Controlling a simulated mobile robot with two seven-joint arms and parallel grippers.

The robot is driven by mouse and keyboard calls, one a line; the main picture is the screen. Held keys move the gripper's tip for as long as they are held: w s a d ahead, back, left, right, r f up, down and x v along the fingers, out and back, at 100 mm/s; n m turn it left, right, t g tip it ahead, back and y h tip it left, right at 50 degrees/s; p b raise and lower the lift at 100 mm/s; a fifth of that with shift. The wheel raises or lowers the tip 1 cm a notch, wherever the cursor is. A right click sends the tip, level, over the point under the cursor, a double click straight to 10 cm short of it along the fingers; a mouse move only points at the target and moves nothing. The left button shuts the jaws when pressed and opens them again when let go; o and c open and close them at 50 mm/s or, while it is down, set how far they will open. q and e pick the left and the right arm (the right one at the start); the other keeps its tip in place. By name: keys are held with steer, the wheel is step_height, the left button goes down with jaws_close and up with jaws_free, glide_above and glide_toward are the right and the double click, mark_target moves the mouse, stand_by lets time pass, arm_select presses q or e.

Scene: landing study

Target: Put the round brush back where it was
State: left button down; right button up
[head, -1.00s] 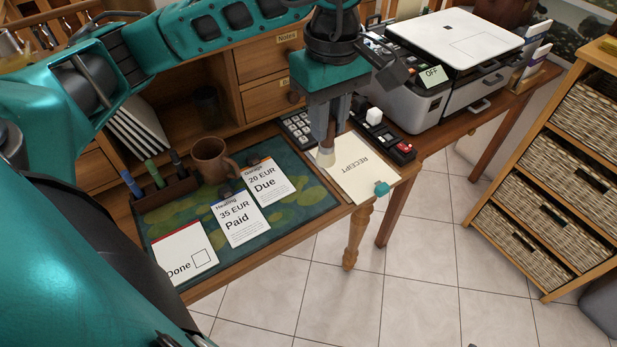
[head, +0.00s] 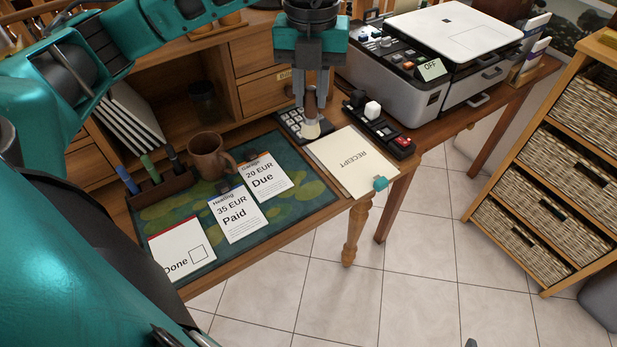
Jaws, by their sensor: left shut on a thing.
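The round brush (head: 311,130) has a brown handle and pale bristles. My left gripper (head: 312,97) is shut on its handle and holds it bristles down. In the picture the brush is over the lower right part of the calculator (head: 291,122), left of the receipt folder (head: 352,162). I cannot tell whether the bristles touch anything. The gripper points down and hides part of the desk behind it. My right gripper is not in view.
A brown mug (head: 208,157), a pen holder (head: 163,188) and several cards stand or lie on the green mat (head: 290,205). A dark row of switches (head: 380,130) is right of the brush, before the printer (head: 445,50). A dark cup (head: 203,100) stands in the desk's recess.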

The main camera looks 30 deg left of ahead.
arm_select(q)
steer(key=n, duration=0.4)
steer(key=shift+w+a, duration=0.15)
steer(key=shift+a, duration=0.2)
steer(key=shift+f, duration=0.2)
step_height(320, 180, down, 20)
steer(key=shift+r+b, duration=0.2)
steer(key=shift+b, duration=0.1)
steer(key=shift+f, duration=0.25)
steer(key=c, duration=1)
jaws_free()
steer(key=shift+r, duration=0.1)
steer(key=shift+o, duration=0.2)
